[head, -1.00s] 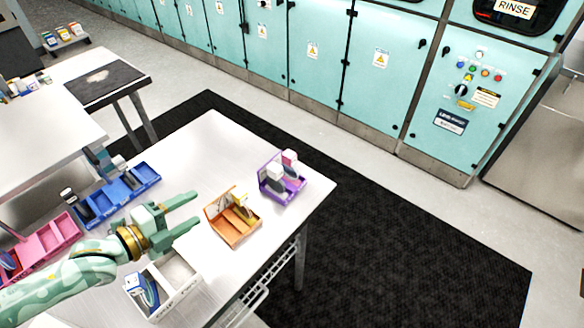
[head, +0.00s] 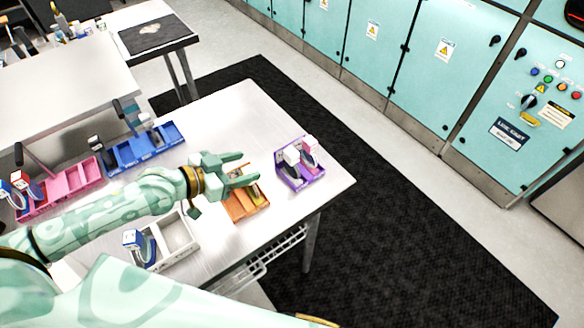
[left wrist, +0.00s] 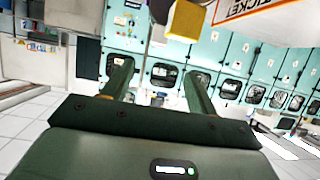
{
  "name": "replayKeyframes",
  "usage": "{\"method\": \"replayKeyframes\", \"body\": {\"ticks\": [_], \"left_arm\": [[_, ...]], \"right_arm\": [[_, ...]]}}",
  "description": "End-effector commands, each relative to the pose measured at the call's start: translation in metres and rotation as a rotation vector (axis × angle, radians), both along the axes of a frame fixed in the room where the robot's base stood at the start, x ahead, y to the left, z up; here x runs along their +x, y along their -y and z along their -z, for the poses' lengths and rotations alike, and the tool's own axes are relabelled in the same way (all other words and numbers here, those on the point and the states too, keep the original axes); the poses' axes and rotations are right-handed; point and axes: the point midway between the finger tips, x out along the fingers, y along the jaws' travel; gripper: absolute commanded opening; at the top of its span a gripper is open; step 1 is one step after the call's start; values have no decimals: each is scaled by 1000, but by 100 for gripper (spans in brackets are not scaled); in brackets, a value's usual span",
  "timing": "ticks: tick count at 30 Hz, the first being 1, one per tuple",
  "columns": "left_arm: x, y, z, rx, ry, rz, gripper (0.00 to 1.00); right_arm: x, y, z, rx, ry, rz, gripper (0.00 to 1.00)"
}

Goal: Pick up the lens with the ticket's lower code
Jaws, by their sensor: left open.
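My left gripper (head: 248,167) is open over the orange tray (head: 240,215), hiding much of it. Something yellow (head: 256,193) shows in that tray. In the left wrist view the open fingers (left wrist: 158,85) have nothing between them. A white card with an orange border, reading TICKET (left wrist: 250,8), is cut off at the top right. No lens code is legible. My right gripper is out of view.
A purple tray (head: 291,184) holds upright pieces to the right. A white tray (head: 190,252) with a blue-and-white piece is nearer me. A blue tray (head: 168,133) and a pink tray (head: 75,183) stand left on the metal table (head: 235,110). The table's right corner is clear.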

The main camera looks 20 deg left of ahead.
Motion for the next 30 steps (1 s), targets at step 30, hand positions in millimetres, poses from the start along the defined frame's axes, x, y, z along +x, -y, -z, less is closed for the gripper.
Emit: {"method": "replayKeyframes", "body": {"ticks": [30], "left_arm": [[100,73,51,5,3,1,58]], "right_arm": [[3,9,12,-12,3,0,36]]}}
